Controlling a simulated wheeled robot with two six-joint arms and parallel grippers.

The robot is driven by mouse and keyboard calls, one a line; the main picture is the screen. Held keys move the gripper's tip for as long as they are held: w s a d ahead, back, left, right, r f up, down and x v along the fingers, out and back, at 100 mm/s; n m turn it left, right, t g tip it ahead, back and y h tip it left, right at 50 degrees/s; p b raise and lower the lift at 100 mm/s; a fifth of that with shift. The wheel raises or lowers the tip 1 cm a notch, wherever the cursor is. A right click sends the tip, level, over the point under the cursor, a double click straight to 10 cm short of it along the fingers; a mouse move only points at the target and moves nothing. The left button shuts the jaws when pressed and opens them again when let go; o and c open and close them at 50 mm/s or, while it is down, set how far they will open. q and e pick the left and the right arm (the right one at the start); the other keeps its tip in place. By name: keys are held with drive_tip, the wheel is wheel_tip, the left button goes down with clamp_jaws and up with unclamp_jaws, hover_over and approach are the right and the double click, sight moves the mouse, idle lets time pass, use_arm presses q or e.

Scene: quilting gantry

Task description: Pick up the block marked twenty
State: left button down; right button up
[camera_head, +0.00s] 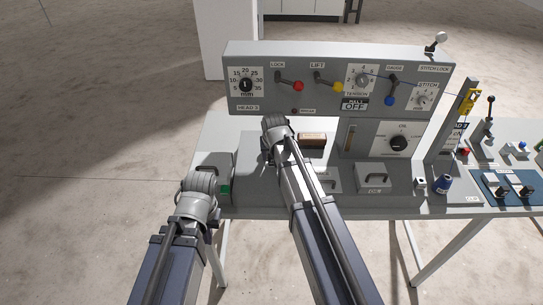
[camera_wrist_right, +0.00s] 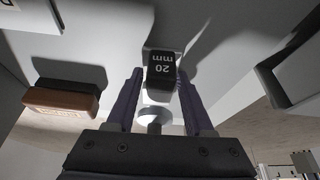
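The block marked twenty (camera_wrist_right: 161,70) is dark, with white "20 mm" lettering that reads upside down in the right wrist view. My right gripper (camera_wrist_right: 159,78) is open, with one purple finger on each side of the block and a visible gap to each. In the head view my right wrist (camera_head: 277,131) hides the block and the fingertips. My left gripper (camera_head: 204,190) is at the table's left front, and its fingers are too hidden to read.
A brown wood-based block (camera_wrist_right: 62,99) lies left of my right gripper; it also shows in the head view (camera_head: 312,141). The control panel (camera_head: 320,60) rises behind, with levers and dials. A grey box with a green button (camera_head: 224,190) stands beside my left gripper.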

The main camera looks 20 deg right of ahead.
clamp_jaws()
use_arm(q)
drive_tip(key=shift+r, duration=0.15)
use_arm(e)
drive_tip(key=shift+r, duration=0.15)
idle(0.5)
